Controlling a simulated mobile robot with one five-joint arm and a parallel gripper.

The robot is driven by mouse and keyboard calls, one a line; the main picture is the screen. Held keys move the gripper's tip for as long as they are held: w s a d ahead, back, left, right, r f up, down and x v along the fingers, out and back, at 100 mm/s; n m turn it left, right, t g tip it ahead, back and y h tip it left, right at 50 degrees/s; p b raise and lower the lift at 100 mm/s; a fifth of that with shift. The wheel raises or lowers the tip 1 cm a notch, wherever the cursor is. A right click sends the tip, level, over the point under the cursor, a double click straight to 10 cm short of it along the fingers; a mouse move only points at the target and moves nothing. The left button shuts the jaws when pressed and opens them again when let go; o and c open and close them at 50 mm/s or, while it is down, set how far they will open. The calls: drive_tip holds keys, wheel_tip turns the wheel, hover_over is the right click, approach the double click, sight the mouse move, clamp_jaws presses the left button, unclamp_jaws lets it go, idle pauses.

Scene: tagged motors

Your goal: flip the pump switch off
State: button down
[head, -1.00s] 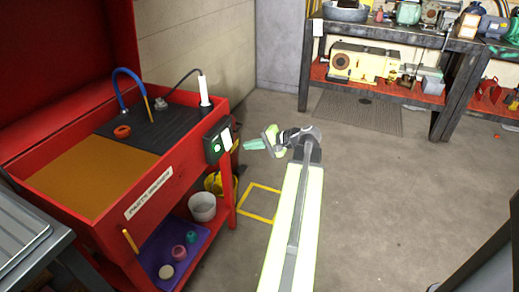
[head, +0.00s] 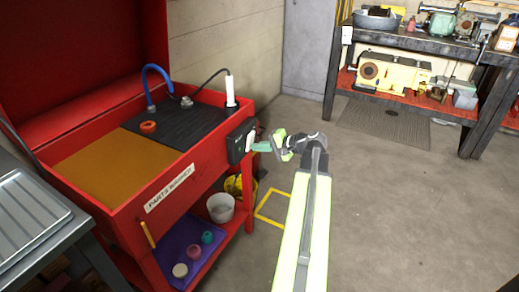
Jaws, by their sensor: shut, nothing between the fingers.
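The pump switch box (head: 241,141) is a dark box on the right front corner of the red parts washer (head: 150,207). A pale plate shows on its right face; the rocker's position is hidden or too small to tell. My gripper (head: 256,147) reaches in from the right with its green fingers shut and empty. The fingertips are at the right face of the box, touching it or very near; I cannot tell which.
The washer's basin holds a black mat (head: 180,125), a blue hose (head: 150,75) and a red ring (head: 148,127). A white bucket (head: 221,208) and a yellow bucket (head: 236,186) sit below. A workbench (head: 420,45) stands at the back right. The floor to the right is clear.

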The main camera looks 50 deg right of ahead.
drive_tip(key=shift+d+r+p, duration=0.1)
drive_tip(key=shift+r+p, duration=0.7)
drive_tip(key=shift+r, duration=0.05)
drive_tip(key=shift+s, duration=0.1)
drive_tip(key=s+d, duration=0.3)
drive_tip(key=s, duration=1)
drive_tip(key=shift+s+d+r+p, duration=0.2)
drive_tip(key=shift+d+r+p, duration=0.05)
drive_tip(key=shift+r+p, duration=0.05)
